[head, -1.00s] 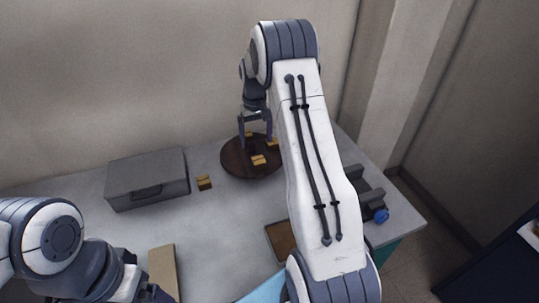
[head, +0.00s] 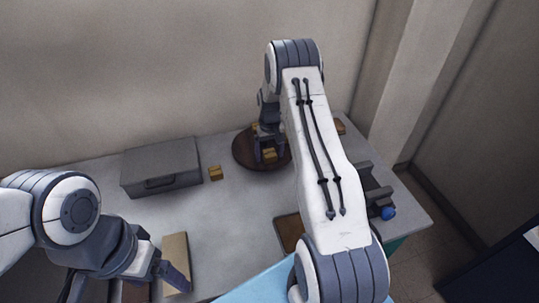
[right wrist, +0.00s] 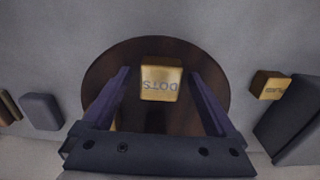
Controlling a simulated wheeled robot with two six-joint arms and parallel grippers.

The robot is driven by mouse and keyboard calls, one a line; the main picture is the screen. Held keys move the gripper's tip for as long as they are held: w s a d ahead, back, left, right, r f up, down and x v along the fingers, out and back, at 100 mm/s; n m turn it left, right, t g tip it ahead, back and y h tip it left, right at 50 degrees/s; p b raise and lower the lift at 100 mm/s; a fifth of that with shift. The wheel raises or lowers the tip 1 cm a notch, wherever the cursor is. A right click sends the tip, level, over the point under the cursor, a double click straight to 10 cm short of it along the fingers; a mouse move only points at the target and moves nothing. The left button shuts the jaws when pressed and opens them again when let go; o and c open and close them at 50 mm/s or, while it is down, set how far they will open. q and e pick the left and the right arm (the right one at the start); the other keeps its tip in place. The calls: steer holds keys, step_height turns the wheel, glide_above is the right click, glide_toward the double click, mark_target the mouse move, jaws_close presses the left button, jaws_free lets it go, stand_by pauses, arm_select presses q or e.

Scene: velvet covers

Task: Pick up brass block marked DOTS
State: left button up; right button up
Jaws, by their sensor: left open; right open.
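The brass block marked DOTS (right wrist: 160,80) lies on a round dark brown wooden plate (right wrist: 205,65), its lettering upside down in the right wrist view. My right gripper (right wrist: 159,73) is open, with one finger on each side of this block and a visible gap at both. In the head view my right gripper (head: 266,150) is low over the plate (head: 243,158), partly hiding the brass blocks there. My left gripper (head: 130,288) is open at the lower left, over the near part of the table and far from the plate.
Another brass block (head: 215,173) stands on the table between the plate and a grey case (head: 160,168); its marking is unclear. A dark rack (head: 372,190) with a blue knob is at the right. A tan board (head: 176,255) and brown tray (head: 288,231) lie nearer.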

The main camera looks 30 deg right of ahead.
jaws_close()
steer(key=shift+r, duration=0.1)
steer(key=shift+r, duration=0.1)
